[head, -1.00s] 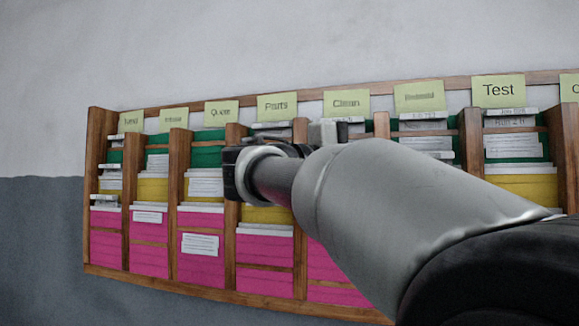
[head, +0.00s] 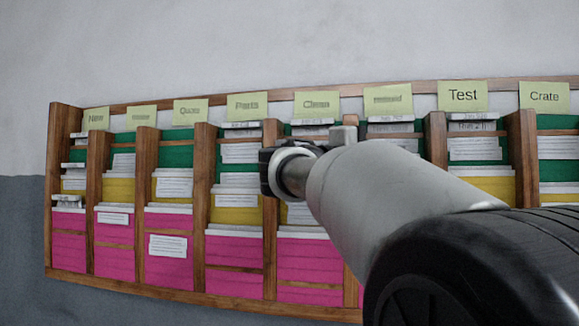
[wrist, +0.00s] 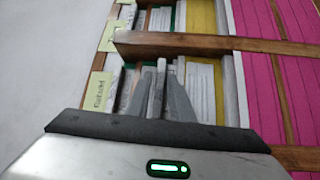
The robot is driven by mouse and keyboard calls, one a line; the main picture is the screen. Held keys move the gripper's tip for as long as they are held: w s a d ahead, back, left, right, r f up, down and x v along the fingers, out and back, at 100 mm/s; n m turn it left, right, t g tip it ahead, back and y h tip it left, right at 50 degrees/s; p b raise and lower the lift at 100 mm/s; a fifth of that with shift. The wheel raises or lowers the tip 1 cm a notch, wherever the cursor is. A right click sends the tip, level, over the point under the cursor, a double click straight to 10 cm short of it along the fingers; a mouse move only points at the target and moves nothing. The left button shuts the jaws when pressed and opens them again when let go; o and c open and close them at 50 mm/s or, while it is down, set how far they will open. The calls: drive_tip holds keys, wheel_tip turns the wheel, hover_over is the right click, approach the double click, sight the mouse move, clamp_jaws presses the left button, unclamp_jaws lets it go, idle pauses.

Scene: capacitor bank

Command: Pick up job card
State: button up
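Job cards stand in the slots of a wooden wall rack, and several show in the head view. A pale card (wrist: 157,88) shows edge-on between the fingers. I cannot tell whether they touch it. Nothing is visibly lifted from the rack.
The rack (head: 148,150) has upright wooden dividers close on both sides of each slot. Green, yellow and pink folders fill the slots. Yellow labels such as Test (head: 463,96) and Crate (head: 544,97) run along the top. The grey wall (head: 250,40) above is bare.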

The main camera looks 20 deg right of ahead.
clamp_jaws()
